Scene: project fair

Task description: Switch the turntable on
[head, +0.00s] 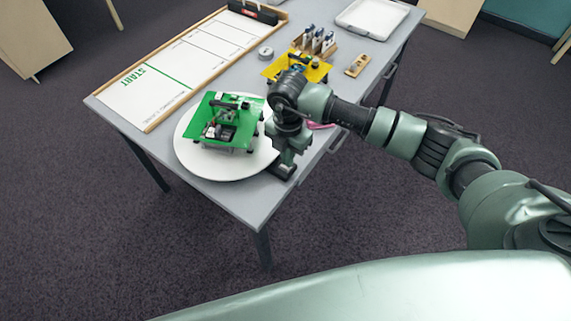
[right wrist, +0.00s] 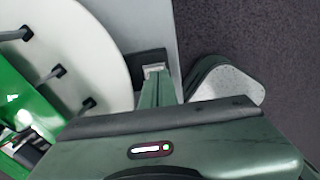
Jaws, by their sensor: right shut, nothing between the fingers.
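The turntable (head: 190,160) is a round white disc near the table's front left corner; its rim also shows in the right wrist view (right wrist: 110,50). A green board with small parts (head: 236,112) stands on it. My right gripper (head: 284,168) points down just right of the disc, at the table's front edge. A small dark block (head: 285,173), perhaps the turntable's switch, is by its fingertips. In the right wrist view the shut fingers (right wrist: 154,72) are over or against this dark block (right wrist: 146,57); contact cannot be told. My left gripper is not in view.
The grey table (head: 250,200) also bears a white START track board (head: 150,95), a grey round piece (head: 266,53), a yellow board (head: 280,68), a wooden rack with bottles (head: 318,42), a small wooden piece (head: 357,66) and a white tray (head: 372,16). A pink item (head: 320,126) lies behind my gripper.

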